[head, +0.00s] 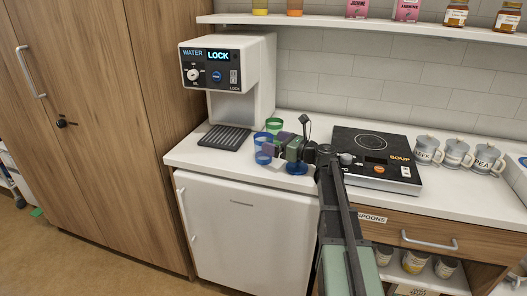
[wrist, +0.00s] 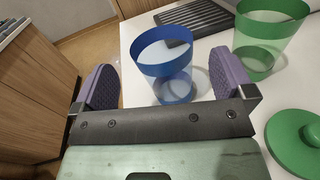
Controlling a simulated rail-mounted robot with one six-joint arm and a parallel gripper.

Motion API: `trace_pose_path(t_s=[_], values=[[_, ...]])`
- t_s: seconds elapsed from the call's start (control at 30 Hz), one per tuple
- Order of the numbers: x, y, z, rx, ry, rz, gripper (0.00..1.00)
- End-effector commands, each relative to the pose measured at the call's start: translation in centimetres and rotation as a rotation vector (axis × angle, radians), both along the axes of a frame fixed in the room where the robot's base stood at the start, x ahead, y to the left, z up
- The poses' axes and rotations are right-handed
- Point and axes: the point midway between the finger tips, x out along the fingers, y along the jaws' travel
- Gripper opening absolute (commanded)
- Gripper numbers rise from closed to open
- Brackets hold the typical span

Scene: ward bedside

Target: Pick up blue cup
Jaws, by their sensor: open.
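The blue cup (head: 261,137) stands upright near the counter's front edge, left of my gripper (head: 275,145). It is clear with a blue rim, and a purple finger partly covers it in the head view. In the wrist view the blue cup (wrist: 163,62) shows ahead, between the two purple fingers of my open gripper (wrist: 165,75). There is a gap on each side of the cup. I cannot tell how far it reaches between the fingers.
A green cup (wrist: 272,32) stands close behind, right of the blue cup. A green lid (wrist: 301,143) lies at right in the wrist view. A blue lid (head: 297,168) lies below my gripper. The water dispenser (head: 227,75) stands behind; the cooktop (head: 372,141) is to the right.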

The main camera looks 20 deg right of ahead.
Motion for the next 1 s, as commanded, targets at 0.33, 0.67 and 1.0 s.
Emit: trace_pose_path(t_s=[0.33, 0.67, 1.0], values=[[3.9, 2.9, 0.2, -0.001, -0.001, 0.002, 1.00], [4.1, 3.2, 0.2, -0.001, -0.001, 0.000, 0.85], [4.1, 3.1, 0.2, -0.001, -0.001, 0.000, 0.48]])
